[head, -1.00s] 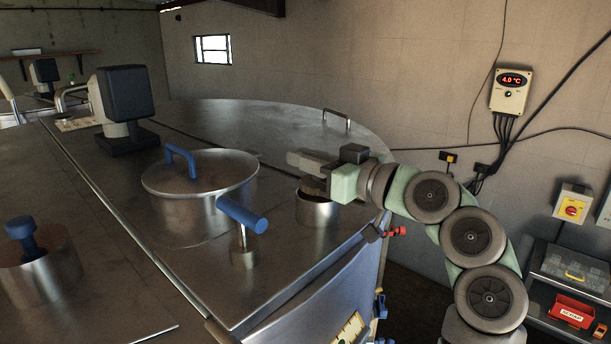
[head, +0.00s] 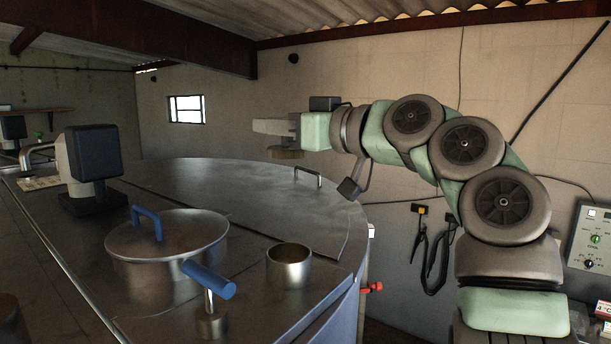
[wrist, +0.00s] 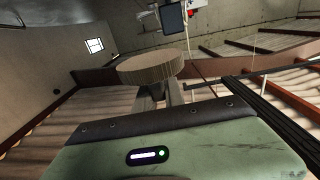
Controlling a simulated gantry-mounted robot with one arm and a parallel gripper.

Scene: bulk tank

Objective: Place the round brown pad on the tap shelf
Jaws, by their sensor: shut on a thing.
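My gripper (head: 272,128) is raised above the tank top, near the wall, with its fingers pointing left. It is shut on the round brown pad (head: 286,154), which shows as a dark flat disc beneath the fingers. In the wrist view the pad (wrist: 150,68) is a thick, ribbed tan-brown disc at the fingers (wrist: 172,92), touching nothing else visible. A brown wall shelf (head: 42,110) with a small green item is at the far left in the head view; I cannot tell whether it is the tap shelf.
An open steel cup (head: 289,268) stands on the tank top (head: 235,190). Beside it are a blue-handled lid (head: 168,236) and a blue T-handle (head: 208,281). A dark boxed motor (head: 94,153) stands at the left. A small rail (head: 308,177) is near the rim.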

